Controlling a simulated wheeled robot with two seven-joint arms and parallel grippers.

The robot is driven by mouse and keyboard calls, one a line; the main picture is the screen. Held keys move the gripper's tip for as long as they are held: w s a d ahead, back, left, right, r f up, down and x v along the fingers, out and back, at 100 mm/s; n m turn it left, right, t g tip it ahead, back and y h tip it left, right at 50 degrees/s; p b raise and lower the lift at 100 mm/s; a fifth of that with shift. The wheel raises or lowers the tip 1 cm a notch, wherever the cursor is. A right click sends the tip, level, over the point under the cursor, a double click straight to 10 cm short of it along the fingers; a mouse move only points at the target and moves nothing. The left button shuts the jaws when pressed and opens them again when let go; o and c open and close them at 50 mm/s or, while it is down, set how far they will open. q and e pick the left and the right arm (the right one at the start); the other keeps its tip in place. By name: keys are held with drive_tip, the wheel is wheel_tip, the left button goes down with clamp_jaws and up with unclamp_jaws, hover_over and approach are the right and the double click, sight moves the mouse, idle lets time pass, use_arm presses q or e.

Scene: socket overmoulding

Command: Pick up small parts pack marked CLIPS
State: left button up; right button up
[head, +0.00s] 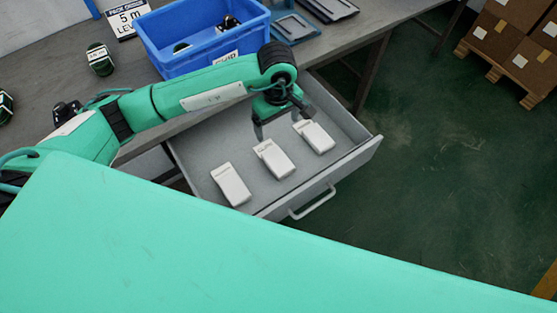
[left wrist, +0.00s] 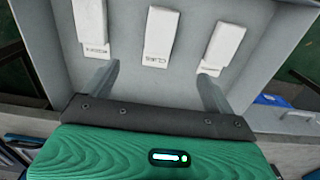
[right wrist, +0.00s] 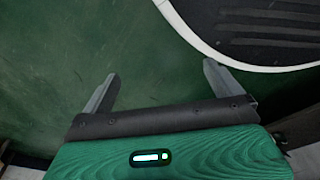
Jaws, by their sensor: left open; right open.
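Three white small parts packs lie in a row in the open grey drawer. The middle pack (head: 274,158) has a short dark label that seems to read CLIPS in the left wrist view (left wrist: 160,32). The labels of the left pack (head: 231,184) and the right pack (head: 314,137) are too small to read in the head view. My left gripper (head: 277,126) is open and empty above the drawer, at the label end of the middle pack; its fingers (left wrist: 157,78) straddle that pack's line without touching it. My right gripper (right wrist: 160,75) is open and empty over the green floor.
The drawer (head: 204,168) is pulled out under the grey workbench (head: 50,50); its handle (head: 312,203) faces front. A blue bin (head: 190,62) with dark parts stands on the bench behind my left arm. Boxes on a pallet (head: 508,45) stand far right. The floor between is clear.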

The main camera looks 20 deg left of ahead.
use_arm(q)
drive_tip(key=b, duration=0.4)
hover_over(277, 159)
wheel_tip(277, 159, down, 5)
wheel_tip(277, 159, down, 9)
drive_tip(key=shift+s+d+r, duration=0.15)
wheel_tip(277, 159, down, 5)
drive_tip(key=shift+r, duration=0.1)
drive_tip(key=shift+c, duration=0.4)
drive_tip(key=c, duration=1)
use_arm(e)
drive_tip(key=w+a+r, duration=0.1)
drive_tip(key=w+r, duration=0.4)
drive_tip(key=r, duration=0.3)
drive_tip(key=shift+w+a, duration=0.15)
drive_tip(key=shift+a, duration=0.05)
